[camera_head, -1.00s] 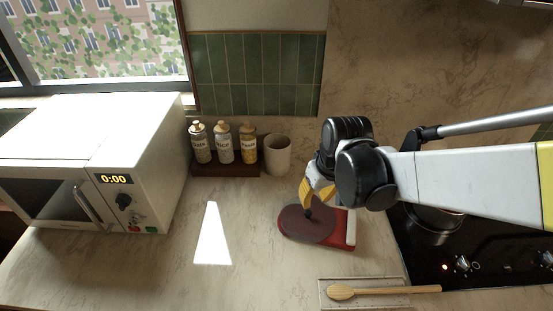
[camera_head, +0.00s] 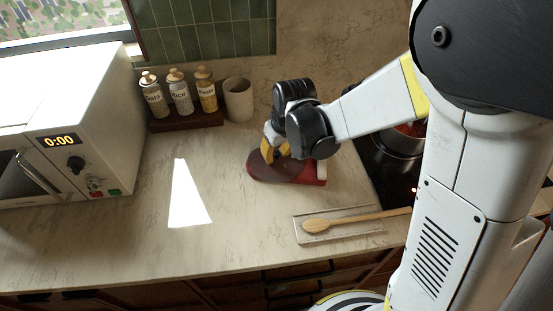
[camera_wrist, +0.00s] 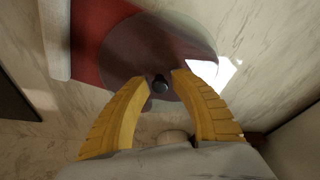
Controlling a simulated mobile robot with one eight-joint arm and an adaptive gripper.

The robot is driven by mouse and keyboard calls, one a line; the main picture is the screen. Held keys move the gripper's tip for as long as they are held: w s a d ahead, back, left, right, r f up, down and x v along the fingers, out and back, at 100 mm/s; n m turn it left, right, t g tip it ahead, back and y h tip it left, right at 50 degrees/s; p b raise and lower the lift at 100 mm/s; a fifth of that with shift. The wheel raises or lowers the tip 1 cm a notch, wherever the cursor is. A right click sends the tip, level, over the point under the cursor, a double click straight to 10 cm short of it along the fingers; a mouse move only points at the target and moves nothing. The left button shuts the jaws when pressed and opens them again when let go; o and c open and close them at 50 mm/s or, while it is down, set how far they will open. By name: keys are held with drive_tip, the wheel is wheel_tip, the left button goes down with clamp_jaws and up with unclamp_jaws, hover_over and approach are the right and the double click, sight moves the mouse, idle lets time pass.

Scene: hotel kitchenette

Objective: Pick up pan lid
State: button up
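The pan lid (camera_wrist: 180,40) is a dark, see-through disc with a small black knob (camera_wrist: 160,84). It lies partly over a flat red object with a white edge (camera_wrist: 88,45). In the head view the lid (camera_head: 259,168) is partly hidden by my gripper (camera_head: 276,152). In the wrist view my gripper (camera_wrist: 160,78) has its yellow fingers on either side of the knob. A narrow gap shows between the fingertips and the knob, so the gripper looks open.
A wooden spoon (camera_head: 350,219) lies on a rest (camera_head: 312,237) at the counter's front. A pot (camera_head: 398,143) stands on the stove at right. Behind are a jar rack (camera_head: 186,122) and a cup (camera_head: 238,99). A microwave (camera_head: 70,120) is at left; the counter between is clear.

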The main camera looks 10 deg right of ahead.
clamp_jaws()
drive_tip(key=shift+r, duration=0.1)
drive_tip(key=shift+r, duration=0.1)
